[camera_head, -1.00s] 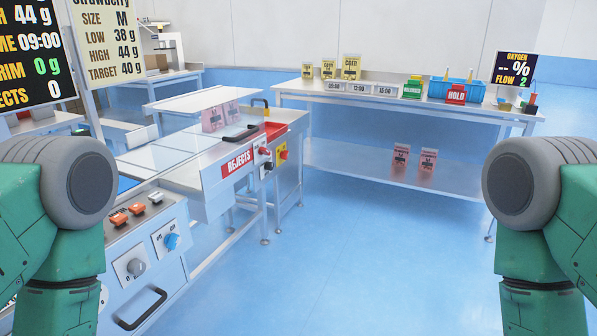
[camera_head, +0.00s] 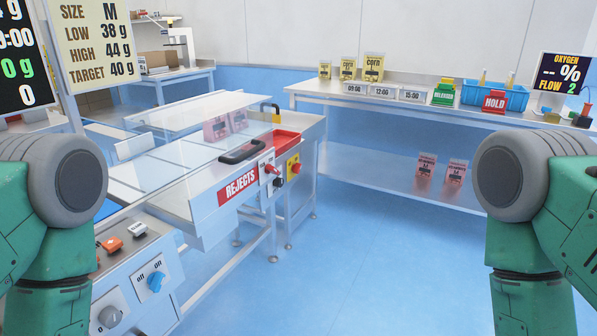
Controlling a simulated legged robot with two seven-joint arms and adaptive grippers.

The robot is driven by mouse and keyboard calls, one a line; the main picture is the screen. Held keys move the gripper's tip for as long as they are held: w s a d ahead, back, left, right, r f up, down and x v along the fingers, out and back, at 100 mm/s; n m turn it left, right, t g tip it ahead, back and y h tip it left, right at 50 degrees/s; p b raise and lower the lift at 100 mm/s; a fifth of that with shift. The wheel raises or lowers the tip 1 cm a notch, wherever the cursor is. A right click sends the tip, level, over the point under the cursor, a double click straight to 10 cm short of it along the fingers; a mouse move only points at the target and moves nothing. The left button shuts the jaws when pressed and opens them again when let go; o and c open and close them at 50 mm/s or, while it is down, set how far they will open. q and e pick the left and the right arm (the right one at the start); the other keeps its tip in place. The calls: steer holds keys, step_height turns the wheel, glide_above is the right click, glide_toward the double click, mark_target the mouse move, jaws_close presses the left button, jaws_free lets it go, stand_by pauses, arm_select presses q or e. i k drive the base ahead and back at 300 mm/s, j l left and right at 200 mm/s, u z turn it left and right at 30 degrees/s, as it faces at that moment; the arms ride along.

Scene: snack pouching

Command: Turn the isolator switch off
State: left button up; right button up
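A yellow plate with a red rotary switch (camera_head: 293,168), which looks like an isolator switch, is on the end of the machine, right of the REJECTS label (camera_head: 238,188). I cannot read its position. A blue knob (camera_head: 156,281) on the near control panel sits between "off" and "on" labels; which one it points to is unclear. A grey knob (camera_head: 110,316) is to its lower left. My two green arms stand at the left and right edges of the view. Neither gripper shows in the picture.
The machine with clear covers and black handles (camera_head: 250,148) fills the left middle. A steel bench (camera_head: 400,103) with pouches, a blue basket (camera_head: 495,93) and signs stands behind. The blue floor at centre right is clear.

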mark_target(296, 168)
steer(key=i+l+u, duration=0.1)
steer(key=u, duration=0.5)
steer(key=i+l+u, duration=0.15)
steer(key=l, duration=0.2)
steer(key=i+l+u, duration=0.15)
steer(key=l, duration=0.25)
steer(key=i+l+u, duration=0.15)
steer(key=l, duration=0.2)
steer(key=l+u, duration=0.15)
steer(key=l, duration=0.25)
steer(key=i+l+u, duration=0.15)
steer(key=l, duration=0.3)
steer(key=i+l, duration=0.1)
steer(key=l, duration=0.55)
steer(key=i+l, duration=0.1)
steer(key=l, duration=0.55)
steer(key=i+l, duration=0.1)
steer(key=l, duration=0.5)
steer(key=i+l+u, duration=0.1)
steer(key=l, duration=0.55)
steer(key=i+l, duration=0.1)
steer(key=l, duration=0.55)
